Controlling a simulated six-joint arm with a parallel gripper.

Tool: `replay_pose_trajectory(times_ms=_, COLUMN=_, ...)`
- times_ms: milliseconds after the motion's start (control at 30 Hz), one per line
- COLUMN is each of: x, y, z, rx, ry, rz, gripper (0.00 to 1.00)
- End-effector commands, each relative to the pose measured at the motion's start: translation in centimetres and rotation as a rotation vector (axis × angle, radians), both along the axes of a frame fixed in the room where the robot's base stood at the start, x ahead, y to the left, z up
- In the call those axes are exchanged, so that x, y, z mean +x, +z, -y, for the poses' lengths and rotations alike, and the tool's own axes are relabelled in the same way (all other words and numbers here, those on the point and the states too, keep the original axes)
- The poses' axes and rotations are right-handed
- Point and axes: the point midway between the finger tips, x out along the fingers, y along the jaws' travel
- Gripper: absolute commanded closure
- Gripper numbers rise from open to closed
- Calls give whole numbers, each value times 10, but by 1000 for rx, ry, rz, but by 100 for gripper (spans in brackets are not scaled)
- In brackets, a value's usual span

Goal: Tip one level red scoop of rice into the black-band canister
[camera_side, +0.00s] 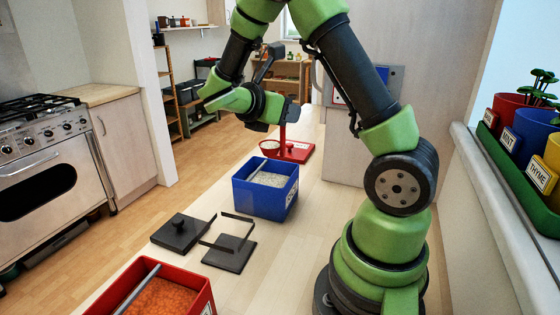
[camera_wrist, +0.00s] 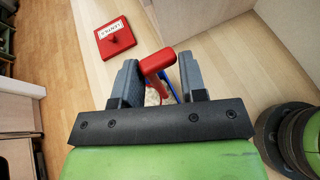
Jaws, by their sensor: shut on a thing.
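My gripper (camera_side: 285,108) is shut on the upright handle of the red scoop (camera_side: 282,134); in the wrist view the red handle (camera_wrist: 158,62) sits between the two fingers. The scoop's bowl holds something white, likely rice, and appears near the far edge of the blue bin (camera_side: 252,200). Whether its fill is level is too small to tell. The blue bin holds white rice (camera_side: 270,179) with a grey bar across it. The black-band canister (camera_side: 228,259) seems clear-walled, with a black base and thin black band at its open top; it looks empty.
A black knobbed lid (camera_side: 183,234) lies left of the canister. A red bin (camera_side: 196,303) of orange grains with a grey bar stands in front. A red labelled lid (camera_side: 299,153) lies behind the blue bin, also in the wrist view (camera_wrist: 118,45). Potted herbs line the right sill.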

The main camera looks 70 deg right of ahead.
Motion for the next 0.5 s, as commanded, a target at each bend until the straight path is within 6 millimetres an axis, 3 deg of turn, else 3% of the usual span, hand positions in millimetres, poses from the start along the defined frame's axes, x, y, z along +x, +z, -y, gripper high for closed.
replay_pose_trajectory(times_ms=167, x=2, y=1, z=-3, rx=-1, ry=2, rz=2, gripper=96)
replay_pose_trajectory(times_ms=267, x=12, y=8, z=-16, rx=-2, ry=14, rz=5, gripper=96)
replay_pose_trajectory(times_ms=367, x=27, y=19, z=-45, rx=0, ry=26, rz=9, gripper=96)
replay_pose_trajectory(times_ms=500, x=41, y=33, z=-108, rx=4, ry=31, rz=7, gripper=96)
